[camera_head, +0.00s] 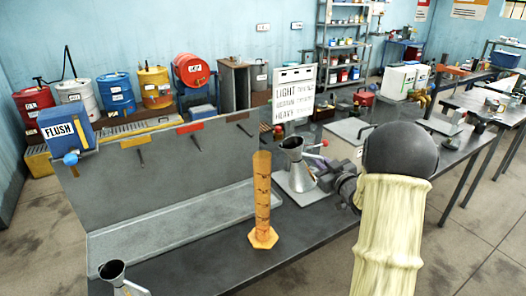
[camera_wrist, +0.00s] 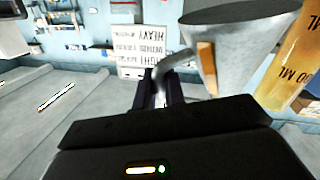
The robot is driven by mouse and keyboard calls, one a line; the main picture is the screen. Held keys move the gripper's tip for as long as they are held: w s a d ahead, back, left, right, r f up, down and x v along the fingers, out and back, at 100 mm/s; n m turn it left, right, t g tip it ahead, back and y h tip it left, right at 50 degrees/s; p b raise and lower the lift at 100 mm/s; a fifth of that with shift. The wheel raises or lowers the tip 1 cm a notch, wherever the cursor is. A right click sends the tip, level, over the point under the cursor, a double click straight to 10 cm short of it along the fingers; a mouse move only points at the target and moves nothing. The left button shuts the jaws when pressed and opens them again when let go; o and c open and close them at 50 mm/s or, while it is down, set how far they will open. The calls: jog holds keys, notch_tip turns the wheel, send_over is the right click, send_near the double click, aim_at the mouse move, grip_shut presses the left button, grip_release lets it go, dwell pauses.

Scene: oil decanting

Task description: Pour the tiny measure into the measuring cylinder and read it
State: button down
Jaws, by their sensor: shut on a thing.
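The measuring cylinder (camera_head: 262,195) is a tall amber tube with dark graduation marks and a hexagonal foot, upright on the bench. It also shows at the right edge of the wrist view (camera_wrist: 297,62). A grey metal measure (camera_head: 298,178) with a flared mouth is just right of the cylinder in the head view, apart from it. In the wrist view the measure (camera_wrist: 228,45) is close to the fingers, its curved handle running to them. My gripper (camera_wrist: 160,90) is shut on that handle. The measure's contents and the cylinder's liquid level cannot be made out.
A second metal vessel (camera_head: 113,272) with a dark open mouth stands at the front left. A grey tray (camera_head: 180,228) lies behind the cylinder. A blue FLUSH box (camera_head: 67,128) is at left. A white sign (camera_head: 294,95) stands behind the measure.

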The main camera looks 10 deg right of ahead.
jog(key=a+r+n+p, duration=0.1)
jog(key=r, duration=0.1)
jog(key=r+n+p, duration=0.2)
jog(key=r, duration=0.1)
jog(key=a+r+n+h+p, duration=0.1)
jog(key=r+n+p, duration=0.1)
jog(key=r, duration=0.1)
jog(key=shift+w+a+r+g, duration=0.1)
jog(key=shift+a+r+g, duration=0.05)
jog(key=shift+a+g, duration=0.2)
jog(key=shift+a+r+n+h+p, duration=0.1)
jog(key=shift+r+n+h+p, duration=0.2)
jog(key=shift+r+n+p, duration=0.75)
jog(key=shift+r, duration=0.25)
jog(key=shift+a+r+g+p, duration=0.1)
jog(key=shift+r+g+p, duration=0.15)
jog(key=shift+p, duration=0.05)
jog(key=shift+a+r+n+p, duration=0.2)
jog(key=shift+r+n+p, duration=0.35)
jog(key=shift+r, duration=0.1)
jog(key=shift+a+r+n+h+p, duration=0.15)
jog(key=shift+a+r+n+p, duration=0.15)
jog(key=shift+r, duration=0.25)
jog(key=shift+a+r+n+h+p, duration=0.15)
jog(key=shift+r+n+p, duration=0.25)
jog(key=shift+r, duration=0.1)
dwell(3.5)
